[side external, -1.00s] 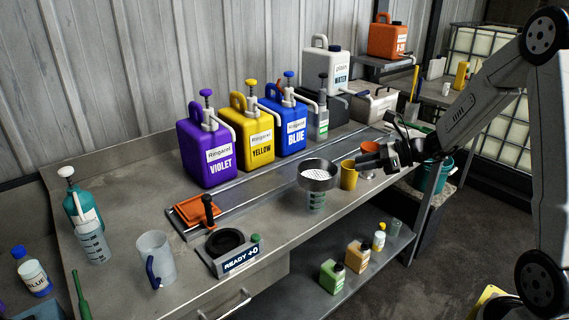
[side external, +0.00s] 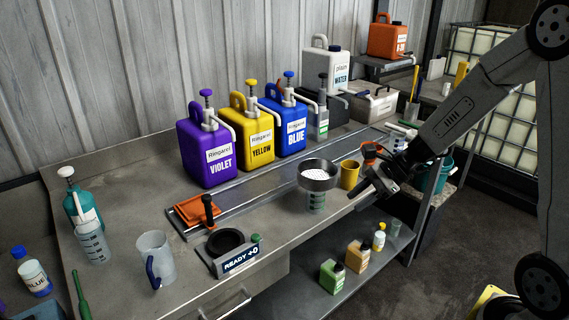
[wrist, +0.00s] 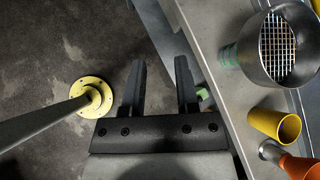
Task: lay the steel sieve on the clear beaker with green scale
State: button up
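The steel sieve (side external: 318,181), a round metal pan with a mesh floor, lies on top of the clear beaker with green scale (side external: 316,202) near the bench's front edge. The sieve looks level. In the wrist view the sieve (wrist: 264,48) and the green-marked beaker (wrist: 229,55) show at upper right. My gripper (side external: 367,197) is right of the beaker, at the bench's front edge and apart from both. In the wrist view my gripper (wrist: 160,75) has its fingers spread with nothing between them, over the floor.
A yellow cup (side external: 350,174) stands right of the sieve, and an orange item (side external: 369,151) is behind my gripper. Violet, yellow and blue canisters (side external: 207,150) stand behind. A lower shelf (side external: 300,294) holds small bottles. Open floor lies in front of the bench.

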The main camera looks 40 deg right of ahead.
jog(key=s+a+f+n+g+h, duration=0.1)
jog(key=s+n+h, duration=0.3)
jog(key=n, duration=0.6)
jog(key=s+a+f+n+g+h, duration=0.1)
jog(key=s+a+f+n+h, duration=0.1)
jog(key=n, duration=0.9)
jog(key=s+a+h, duration=0.1)
jog(key=s+a, duration=0.1)
jog(key=s, duration=0.1)
jog(key=shift+a+g+h, duration=0.15)
jog(key=shift+g+h, duration=0.15)
jog(key=shift+h, duration=0.1)
